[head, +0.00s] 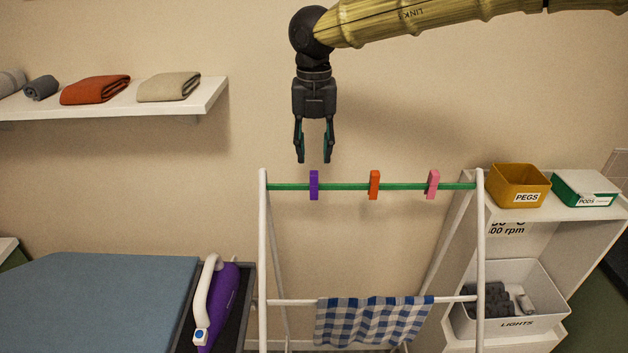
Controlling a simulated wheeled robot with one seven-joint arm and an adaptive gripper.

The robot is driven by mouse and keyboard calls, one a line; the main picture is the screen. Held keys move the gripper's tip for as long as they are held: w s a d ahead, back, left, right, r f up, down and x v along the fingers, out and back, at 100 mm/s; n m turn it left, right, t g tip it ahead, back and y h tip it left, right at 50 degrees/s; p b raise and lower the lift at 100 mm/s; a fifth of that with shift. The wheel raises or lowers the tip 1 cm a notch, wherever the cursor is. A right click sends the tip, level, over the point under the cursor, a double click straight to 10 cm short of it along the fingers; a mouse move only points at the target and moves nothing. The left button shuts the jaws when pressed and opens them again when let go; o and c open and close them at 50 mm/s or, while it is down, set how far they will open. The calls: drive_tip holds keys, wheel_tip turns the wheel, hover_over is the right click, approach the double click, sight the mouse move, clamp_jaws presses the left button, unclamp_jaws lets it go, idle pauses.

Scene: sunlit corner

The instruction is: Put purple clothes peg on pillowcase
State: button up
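The purple clothes peg (314,185) is clipped upright on the green top rail of the white drying rack, the leftmost of three pegs. My gripper (314,159) points straight down just above it, with its two fingers spread and nothing between them. The fingertips appear a little higher than the peg's top. No cloth is labelled as a pillowcase. A blue-and-white checked cloth (374,321) hangs over the rack's lower rail, and I cannot tell if it is the pillowcase.
An orange peg (374,184) and a pink peg (433,184) sit further right on the green rail (345,187). A yellow PEGS box (519,186) stands on the right shelf. A purple iron (222,300) stands beside the blue surface (95,300) at left. Folded cloths lie on the wall shelf (205,100).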

sight(314, 173)
drive_tip(key=shift+w+f+b, duration=0.2)
drive_tip(key=shift+f+b, duration=0.25)
drive_tip(key=shift+f, duration=0.65)
drive_tip(key=shift+w+f+b, duration=0.2)
drive_tip(key=shift+f+b, duration=0.3)
drive_tip(key=shift+f, duration=0.65)
drive_tip(key=shift+w+f+b, duration=0.2)
drive_tip(key=shift+f+b, duration=0.25)
drive_tip(key=shift+f, duration=0.65)
drive_tip(key=shift+w+f, duration=0.6)
drive_tip(key=shift+w, duration=0.25)
drive_tip(key=shift+s+r, duration=0.25)
drive_tip(key=shift+s, duration=0.2)
drive_tip(key=shift+c, duration=1)
drive_tip(key=shift+s, duration=0.1)
drive_tip(key=shift+c, duration=0.9)
drive_tip(key=shift+w+f, duration=0.1)
drive_tip(key=shift+w, duration=0.15)
drive_tip(key=shift+c, duration=1.4)
wheel_tip(314, 173, up, 7)
drive_tip(key=p, duration=0.6)
